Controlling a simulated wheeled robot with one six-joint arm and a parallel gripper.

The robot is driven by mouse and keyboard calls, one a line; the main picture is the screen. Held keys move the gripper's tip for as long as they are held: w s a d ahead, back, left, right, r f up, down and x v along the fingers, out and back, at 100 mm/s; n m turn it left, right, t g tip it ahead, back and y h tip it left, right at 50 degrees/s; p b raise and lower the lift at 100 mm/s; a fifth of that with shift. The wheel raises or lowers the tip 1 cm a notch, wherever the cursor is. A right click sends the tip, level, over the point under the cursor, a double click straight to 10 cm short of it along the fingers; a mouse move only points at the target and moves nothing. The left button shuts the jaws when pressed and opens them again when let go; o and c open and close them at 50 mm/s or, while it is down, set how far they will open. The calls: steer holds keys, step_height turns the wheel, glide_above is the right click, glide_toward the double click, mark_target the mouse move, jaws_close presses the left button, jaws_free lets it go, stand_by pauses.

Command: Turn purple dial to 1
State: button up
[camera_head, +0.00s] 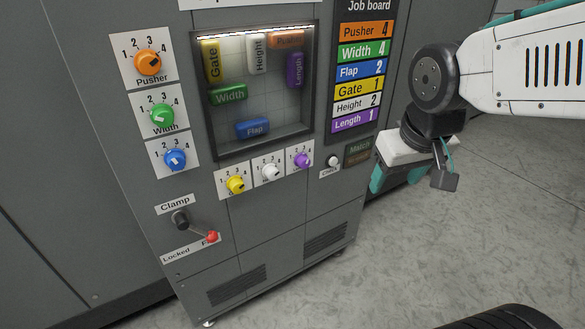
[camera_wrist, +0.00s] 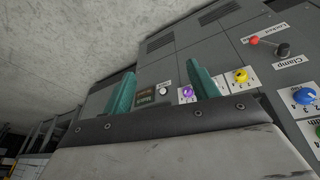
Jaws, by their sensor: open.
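The purple dial (camera_head: 302,160) is the rightmost of the three dials in the lower row on the grey cabinet front. Numbers are printed around it; its exact setting is too small to tell. The purple dial also shows in the wrist view (camera_wrist: 187,91), between my two teal fingers and beyond them. My gripper (camera_head: 400,178) is at the right of the cabinet, apart from the dial. It is open and empty in the wrist view (camera_wrist: 161,85). The job board (camera_head: 358,75) has a purple row reading Length 1.
A white dial (camera_head: 268,171) and a yellow dial (camera_head: 236,185) sit left of the purple one. The check button (camera_head: 333,161) is just right of it. The red-tipped clamp lever (camera_head: 212,237) sticks out lower left. Floor (camera_head: 450,240) at right is clear.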

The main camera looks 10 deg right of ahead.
steer(key=w+d+f+n+t, duration=0.1)
steer(key=w+f+t, duration=0.3)
steer(key=w, duration=0.9)
steer(key=w+f+n+t, duration=0.1)
steer(key=w+f+t, duration=0.2)
steer(key=w+f, duration=0.7)
steer(key=n+t+y, duration=0.1)
steer(key=t+y, duration=0.2)
glide_toward(306, 165)
step_height(306, 165, up, 3)
steer(key=w+d, duration=0.2)
steer(key=d, duration=0.1)
step_height(306, 165, down, 7)
steer(key=a+t+y, duration=0.2)
steer(key=t+y, duration=0.1)
steer(key=t, duration=0.1)
steer(key=shift+n, duration=0.3)
steer(key=x, duration=0.7)
steer(key=shift+w+a+r, duration=0.15)
steer(key=shift+w+a, duration=0.05)
steer(key=shift+a, duration=0.05)
steer(key=c, duration=1)
